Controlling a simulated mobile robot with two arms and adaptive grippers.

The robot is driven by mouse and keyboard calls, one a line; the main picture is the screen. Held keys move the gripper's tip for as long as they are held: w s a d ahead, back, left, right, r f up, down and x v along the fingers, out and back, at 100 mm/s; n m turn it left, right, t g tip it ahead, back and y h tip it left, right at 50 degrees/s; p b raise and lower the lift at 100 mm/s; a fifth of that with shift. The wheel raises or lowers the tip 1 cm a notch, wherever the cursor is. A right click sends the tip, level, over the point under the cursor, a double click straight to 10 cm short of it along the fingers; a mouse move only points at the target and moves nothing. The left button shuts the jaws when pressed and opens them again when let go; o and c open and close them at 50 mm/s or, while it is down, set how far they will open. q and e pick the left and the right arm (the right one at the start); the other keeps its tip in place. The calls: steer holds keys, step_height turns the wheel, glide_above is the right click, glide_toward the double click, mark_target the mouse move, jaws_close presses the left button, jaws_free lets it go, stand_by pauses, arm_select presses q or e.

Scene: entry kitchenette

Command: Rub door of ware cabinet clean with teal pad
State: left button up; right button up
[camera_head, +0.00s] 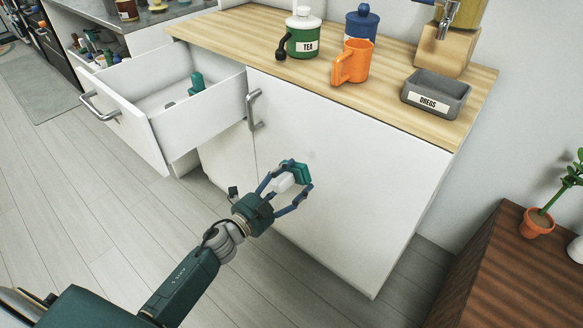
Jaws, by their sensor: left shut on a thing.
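The ware cabinet's white door (340,190) fills the middle of the view, with a grey bar handle (254,110) at its upper left. A faint greyish mark shows on the door near the pad. My left gripper (291,181) is in front of the door, shut on the teal pad (298,170), which has a white block on the near side. The pad is at the door's face; I cannot tell whether it touches. My right gripper is not in view.
A drawer (155,118) stands open left of the door, with a teal item inside. On the wooden counter are a tea jar (303,42), orange mug (351,64) and dregs box (436,93). A brown cabinet (500,268) with a potted plant stands at right.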

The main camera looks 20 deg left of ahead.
arm_select(q)
steer(key=shift+r, duration=0.1)
steer(key=shift+s+d+r, duration=0.1)
steer(key=shift+s+d, duration=0.1)
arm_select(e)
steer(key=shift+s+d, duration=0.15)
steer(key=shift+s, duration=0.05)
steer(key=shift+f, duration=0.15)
arm_select(q)
steer(key=shift+w, duration=0.15)
steer(key=x, duration=0.4)
steer(key=shift+b, duration=0.4)
steer(key=shift+x, duration=0.8)
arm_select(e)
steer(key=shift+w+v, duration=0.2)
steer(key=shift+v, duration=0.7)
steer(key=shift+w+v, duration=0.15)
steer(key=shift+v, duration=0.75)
arm_select(q)
steer(key=shift+w, duration=0.15)
